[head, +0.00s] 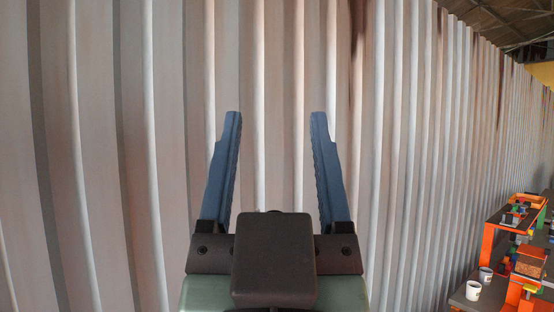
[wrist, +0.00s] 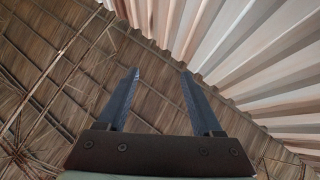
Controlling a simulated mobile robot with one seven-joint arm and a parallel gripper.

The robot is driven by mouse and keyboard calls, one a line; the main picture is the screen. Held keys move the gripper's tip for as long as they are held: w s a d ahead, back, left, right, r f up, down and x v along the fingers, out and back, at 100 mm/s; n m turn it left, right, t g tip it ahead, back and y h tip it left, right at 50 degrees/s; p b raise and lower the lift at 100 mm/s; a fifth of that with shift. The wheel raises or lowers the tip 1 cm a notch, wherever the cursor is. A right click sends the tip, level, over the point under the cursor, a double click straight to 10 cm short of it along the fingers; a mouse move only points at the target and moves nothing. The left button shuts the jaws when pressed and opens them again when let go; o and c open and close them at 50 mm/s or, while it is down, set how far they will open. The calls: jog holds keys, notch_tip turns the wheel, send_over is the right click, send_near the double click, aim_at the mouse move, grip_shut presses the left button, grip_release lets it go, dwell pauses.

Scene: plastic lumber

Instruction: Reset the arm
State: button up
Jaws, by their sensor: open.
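My gripper (head: 276,120) is in the middle of the head view, pointing up, with its two blue fingers spread wide and nothing between them. A corrugated wall (head: 180,90) fills the view behind it. In the wrist view my gripper (wrist: 160,75) is also open and empty. It shows against the roof (wrist: 60,60) and the upper part of the wall.
At the lower right of the head view stands an orange-framed shelf or table (head: 489,245) with several colourful small items. Two white mugs (head: 473,290) stand on a dark surface there. No object touches my gripper.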

jog(key=shift+s+r+t, duration=0.6)
jog(key=shift+s+r, duration=0.45)
jog(key=shift+r, duration=0.2)
